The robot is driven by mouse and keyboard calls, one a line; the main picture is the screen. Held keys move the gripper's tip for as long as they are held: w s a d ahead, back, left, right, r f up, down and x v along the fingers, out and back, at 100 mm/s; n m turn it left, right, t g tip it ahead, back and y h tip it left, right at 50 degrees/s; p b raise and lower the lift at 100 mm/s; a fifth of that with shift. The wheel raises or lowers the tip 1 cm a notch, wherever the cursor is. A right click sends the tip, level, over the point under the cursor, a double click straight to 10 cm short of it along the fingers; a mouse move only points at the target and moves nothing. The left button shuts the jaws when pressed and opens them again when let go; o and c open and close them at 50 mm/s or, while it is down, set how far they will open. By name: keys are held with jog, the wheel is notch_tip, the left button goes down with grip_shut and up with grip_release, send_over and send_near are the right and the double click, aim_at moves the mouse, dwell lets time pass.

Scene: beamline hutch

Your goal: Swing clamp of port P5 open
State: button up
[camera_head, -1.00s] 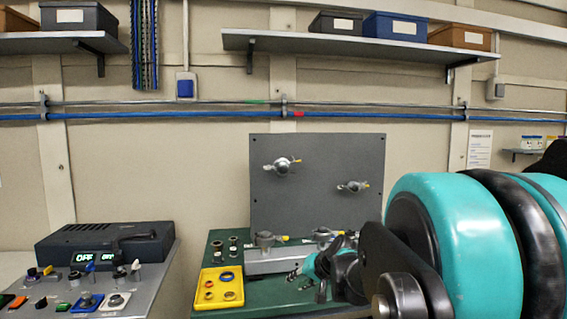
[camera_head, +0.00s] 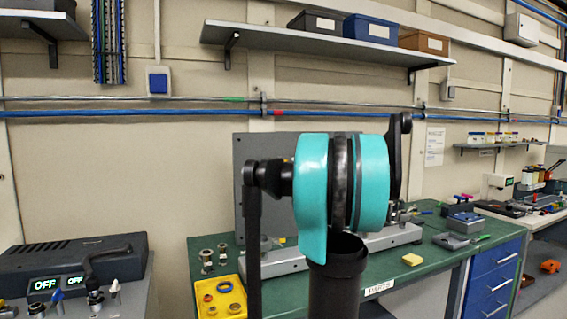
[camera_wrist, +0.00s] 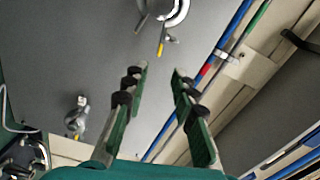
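Two flanged ports with clamps sit on a grey panel in the wrist view. One port clamp (camera_wrist: 163,12) with a yellow-tipped lever is at the top centre, cut by the frame edge. The other port clamp (camera_wrist: 77,118), also yellow-tipped, is at the left. No port label is readable, so I cannot tell which is P5. My gripper (camera_wrist: 160,70) is open and empty, its green fingers apart, with the top clamp beyond the fingertips. In the head view my arm hides most of the upright grey panel (camera_head: 247,145) and its ports.
A green bench (camera_head: 438,222) carries a grey rail block (camera_head: 398,238), a yellow tray (camera_head: 233,309) with rings, and small fittings (camera_head: 206,256). A shelf (camera_head: 310,48) with boxes (camera_head: 369,28) hangs above. A control box (camera_head: 75,256) stands at the left. Blue pipe (camera_head: 190,114) crosses the wall.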

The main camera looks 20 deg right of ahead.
aim_at(274, 161)
jog(key=w, duration=1.3)
jog(key=shift+w+a, duration=0.1)
jog(key=shift+a, duration=0.15)
jog(key=shift+c, duration=0.5)
grip_shut()
